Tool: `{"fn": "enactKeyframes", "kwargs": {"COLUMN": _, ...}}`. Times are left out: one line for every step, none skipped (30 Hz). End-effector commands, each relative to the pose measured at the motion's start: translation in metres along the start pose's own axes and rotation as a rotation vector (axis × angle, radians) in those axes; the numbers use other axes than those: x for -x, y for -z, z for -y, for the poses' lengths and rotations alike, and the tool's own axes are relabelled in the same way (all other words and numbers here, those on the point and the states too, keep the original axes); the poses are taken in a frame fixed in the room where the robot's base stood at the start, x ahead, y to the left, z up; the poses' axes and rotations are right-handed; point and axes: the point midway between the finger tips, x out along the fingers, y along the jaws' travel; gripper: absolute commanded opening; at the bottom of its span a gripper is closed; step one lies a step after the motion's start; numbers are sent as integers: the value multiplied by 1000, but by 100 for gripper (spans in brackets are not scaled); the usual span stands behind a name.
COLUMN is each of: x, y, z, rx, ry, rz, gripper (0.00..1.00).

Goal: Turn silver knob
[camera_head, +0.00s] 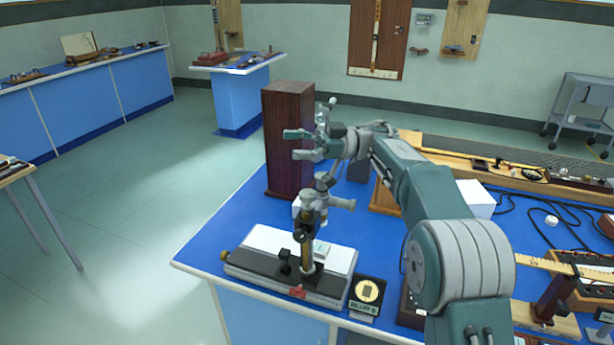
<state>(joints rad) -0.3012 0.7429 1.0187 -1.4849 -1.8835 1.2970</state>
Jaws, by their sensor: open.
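My gripper (300,143) is open and empty, with its fingers spread and pointing left. It is in front of a tall dark wooden box (288,140) and above a bench instrument with a black base (270,278). The instrument has an upright post (306,248) with a silver-grey head (315,203) and a short silver cylinder (343,204) sticking out to the right. A brass-coloured knob (225,256) sits at the left end of the base. I cannot tell which silver part is the knob. The gripper appears apart from the instrument.
The blue bench top (222,237) is clear at its left corner. Black cables (540,225), a white box (474,197) and long wooden apparatus (460,160) lie to the right. Other benches stand at the back.

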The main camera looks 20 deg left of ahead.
Motion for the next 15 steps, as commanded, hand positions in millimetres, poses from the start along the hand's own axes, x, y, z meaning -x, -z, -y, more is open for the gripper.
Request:
{"fn": "enactKeyframes", "kwargs": {"x": -16, "y": 11, "z": -2, "rx": 53, "ry": -33, "rz": -70, "gripper": 85}}
{"fn": "enactKeyframes", "kwargs": {"x": -24, "y": 18, "z": -4, "rx": 90, "ry": -63, "rz": -115, "gripper": 85}}
{"fn": "enactKeyframes", "kwargs": {"x": -33, "y": 26, "z": -7, "rx": 135, "ry": -107, "rz": -172, "gripper": 85}}
{"fn": "enactKeyframes", "kwargs": {"x": -40, "y": 32, "z": -8, "rx": 169, "ry": -141, "rz": -213, "gripper": 85}}
{"fn": "enactKeyframes", "kwargs": {"x": -45, "y": 38, "z": -10, "rx": 198, "ry": -180, "rz": -251, "gripper": 85}}
{"fn": "enactKeyframes", "kwargs": {"x": -52, "y": 45, "z": -13, "rx": 237, "ry": -234, "rz": -300, "gripper": 85}}
{"fn": "enactKeyframes", "kwargs": {"x": -56, "y": 50, "z": -14, "rx": 263, "ry": -278, "rz": -334, "gripper": 85}}
{"fn": "enactKeyframes", "kwargs": {"x": -59, "y": 54, "z": -16, "rx": 288, "ry": -324, "rz": -367, "gripper": 85}}
{"fn": "enactKeyframes", "kwargs": {"x": -63, "y": 60, "z": -17, "rx": 318, "ry": -392, "rz": -407, "gripper": 85}}
{"fn": "enactKeyframes", "kwargs": {"x": -66, "y": 63, "z": -18, "rx": 338, "ry": -445, "rz": -433, "gripper": 85}}
{"fn": "enactKeyframes", "kwargs": {"x": -68, "y": 66, "z": -19, "rx": 356, "ry": -501, "rz": -457, "gripper": 85}}
{"fn": "enactKeyframes", "kwargs": {"x": -69, "y": 69, "z": -20, "rx": 378, "ry": -576, "rz": -483, "gripper": 85}}
{"fn": "enactKeyframes", "kwargs": {"x": -69, "y": 70, "z": -20, "rx": 390, "ry": -634, "rz": -500, "gripper": 85}}
{"fn": "enactKeyframes", "kwargs": {"x": -69, "y": 71, "z": -20, "rx": 402, "ry": -694, "rz": -512, "gripper": 85}}
{"fn": "enactKeyframes", "kwargs": {"x": -68, "y": 71, "z": -20, "rx": 412, "ry": -774, "rz": -523, "gripper": 85}}
